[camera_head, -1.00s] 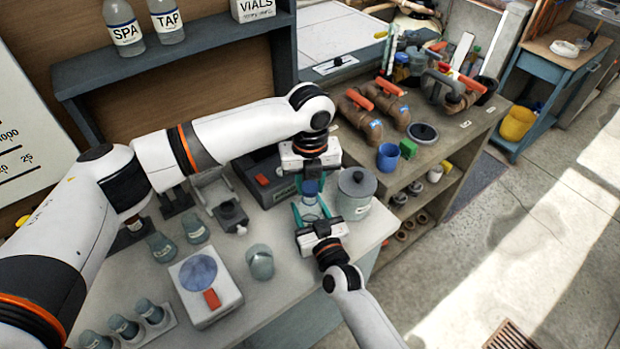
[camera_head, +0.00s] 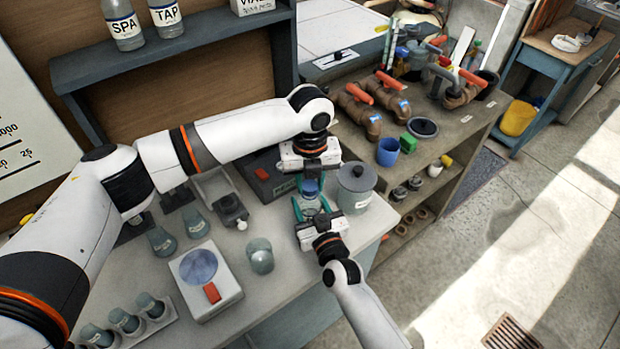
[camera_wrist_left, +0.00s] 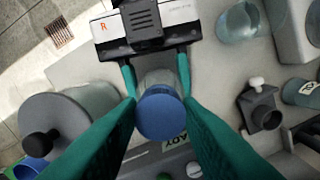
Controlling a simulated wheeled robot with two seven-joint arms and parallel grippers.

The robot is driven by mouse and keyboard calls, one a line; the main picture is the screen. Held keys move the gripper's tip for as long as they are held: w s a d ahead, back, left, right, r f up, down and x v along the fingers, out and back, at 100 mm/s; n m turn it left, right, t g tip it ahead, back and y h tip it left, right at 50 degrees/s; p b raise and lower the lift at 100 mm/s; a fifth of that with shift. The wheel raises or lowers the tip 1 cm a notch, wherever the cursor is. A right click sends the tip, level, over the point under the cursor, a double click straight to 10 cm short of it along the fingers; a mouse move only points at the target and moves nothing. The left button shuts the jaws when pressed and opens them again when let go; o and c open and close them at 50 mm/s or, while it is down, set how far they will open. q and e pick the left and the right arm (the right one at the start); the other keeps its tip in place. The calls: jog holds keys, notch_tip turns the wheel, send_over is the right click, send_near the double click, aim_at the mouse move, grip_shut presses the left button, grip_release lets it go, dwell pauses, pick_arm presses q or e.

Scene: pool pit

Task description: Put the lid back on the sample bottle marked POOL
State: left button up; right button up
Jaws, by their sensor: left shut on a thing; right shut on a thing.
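The blue lid (camera_head: 311,186) is between the fingertips of my left gripper (camera_wrist_left: 160,115), which is shut on it and points down from above. The lid also shows in the left wrist view (camera_wrist_left: 160,117). The clear sample bottle (camera_head: 308,206) is right below the lid, upright; it also shows in the left wrist view (camera_wrist_left: 158,78). My right gripper (camera_head: 309,207) is shut around the bottle with its teal fingers. The lid lines up with the bottle's mouth, but I cannot tell whether it rests on it. No POOL marking is readable on the bottle.
A grey lidded canister (camera_head: 356,190) stands close on the right of the bottle. A dark device (camera_head: 268,173) sits behind. A glass jar (camera_head: 260,258), a white instrument (camera_head: 206,274) and several small bottles (camera_head: 125,321) stand on the bench to the left. The shelf (camera_head: 180,55) is above.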

pick_arm(q)
jog(key=shift+f, duration=0.3)
jog(key=m, duration=0.5)
jog(key=shift+a, duration=0.1)
jog(key=m, duration=0.5)
jog(key=o, duration=0.9)
jog(key=shift+r, duration=0.1)
